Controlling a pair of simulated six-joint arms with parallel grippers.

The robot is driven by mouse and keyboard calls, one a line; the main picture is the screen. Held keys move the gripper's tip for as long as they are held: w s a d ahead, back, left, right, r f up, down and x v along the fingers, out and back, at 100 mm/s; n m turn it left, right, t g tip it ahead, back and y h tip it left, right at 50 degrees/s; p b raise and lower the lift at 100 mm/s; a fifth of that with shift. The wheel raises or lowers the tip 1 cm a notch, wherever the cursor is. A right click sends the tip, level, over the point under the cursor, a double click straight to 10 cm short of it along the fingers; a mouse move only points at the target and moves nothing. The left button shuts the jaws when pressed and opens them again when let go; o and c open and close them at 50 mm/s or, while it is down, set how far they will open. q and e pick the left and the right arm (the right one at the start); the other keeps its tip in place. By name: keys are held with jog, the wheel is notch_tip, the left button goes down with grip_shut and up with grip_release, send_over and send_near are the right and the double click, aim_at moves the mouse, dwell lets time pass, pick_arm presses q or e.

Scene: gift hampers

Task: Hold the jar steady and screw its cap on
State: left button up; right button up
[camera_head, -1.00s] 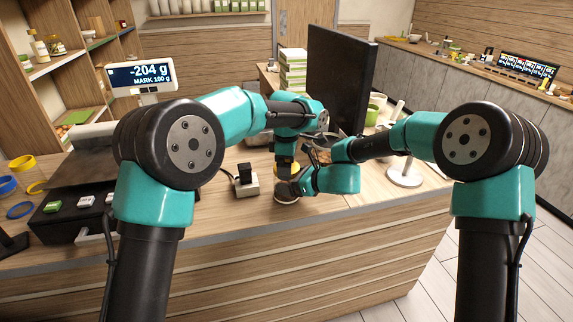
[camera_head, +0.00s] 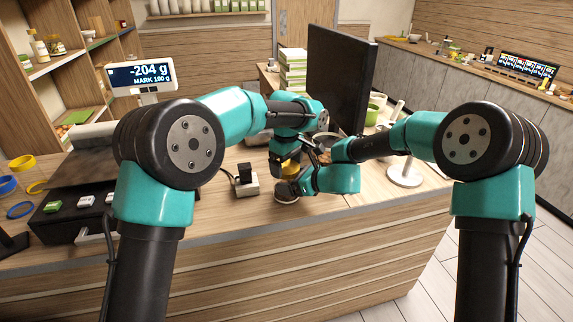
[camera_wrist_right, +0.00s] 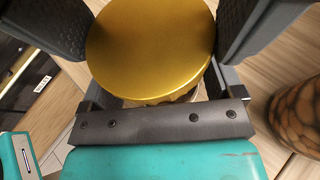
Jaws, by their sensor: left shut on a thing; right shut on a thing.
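The gold cap (camera_wrist_right: 150,45) fills the upper middle of the right wrist view, with dark fingers against both edges; it also shows small in the head view (camera_head: 291,168). My left gripper (camera_head: 284,166) reaches down from above and is shut on the cap. My right gripper (camera_head: 289,188) is lower, coming from the right, and is shut on the jar. Only a sliver of the jar (camera_wrist_right: 182,97) shows under the cap's rim; the cap and my grippers hide the rest. The cap is over the jar's mouth, but I cannot tell how tightly it sits.
A second jar with brown contents (camera_wrist_right: 300,115) stands at the right edge of the right wrist view. A small black and white device (camera_head: 246,180) stands left of the grippers. A dark monitor (camera_head: 338,85) is behind them. The scale display (camera_head: 141,76) reads -204 g.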

pick_arm(q)
jog(key=o, duration=0.8)
jog(key=shift+r, duration=0.1)
jog(key=shift+r, duration=2.2)
notch_tip(320, 180, up, 3)
jog(key=n, duration=0.6)
jog(key=shift+r, duration=0.2)
